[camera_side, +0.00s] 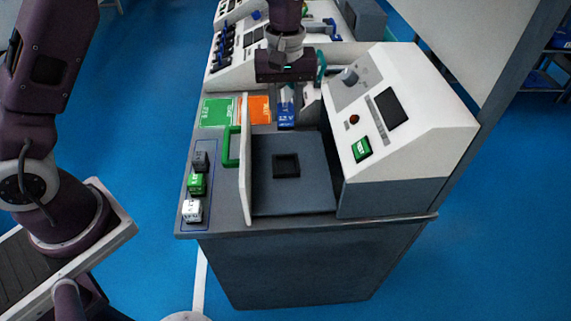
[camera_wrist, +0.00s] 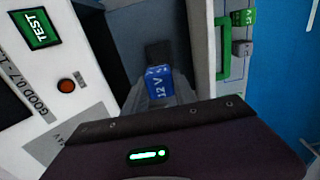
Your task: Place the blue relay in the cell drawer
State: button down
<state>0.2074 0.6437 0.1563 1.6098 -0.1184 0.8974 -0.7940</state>
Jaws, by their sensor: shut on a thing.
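The blue relay (camera_side: 286,112) is held between the fingers of my gripper (camera_side: 286,106), which is shut on it. It hangs above the back part of the cell drawer (camera_side: 305,197). In the wrist view the relay (camera_wrist: 159,84) shows its blue face with "12 V" on it, between my gripper's fingertips (camera_wrist: 160,92). The drawer is open and has a dark grey floor with a square black socket (camera_side: 286,166) in its middle. The socket looks empty in the side view. In the wrist view a dark square lies just beyond the relay, partly covered by it.
A white panel with a green handle (camera_side: 230,147) stands upright along the drawer's left side. The white test console (camera_side: 400,120) rises on the right. Grey (camera_side: 201,161), green (camera_side: 196,183) and white (camera_side: 192,210) relays stand at the left. Green and orange mats (camera_side: 219,111) lie behind.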

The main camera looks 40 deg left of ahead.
send_near(285, 165)
notch_tip(285, 165, down, 5)
jog(key=shift+f, duration=0.1)
jog(key=shift+f, duration=0.1)
jog(key=c, duration=1)
grip_release()
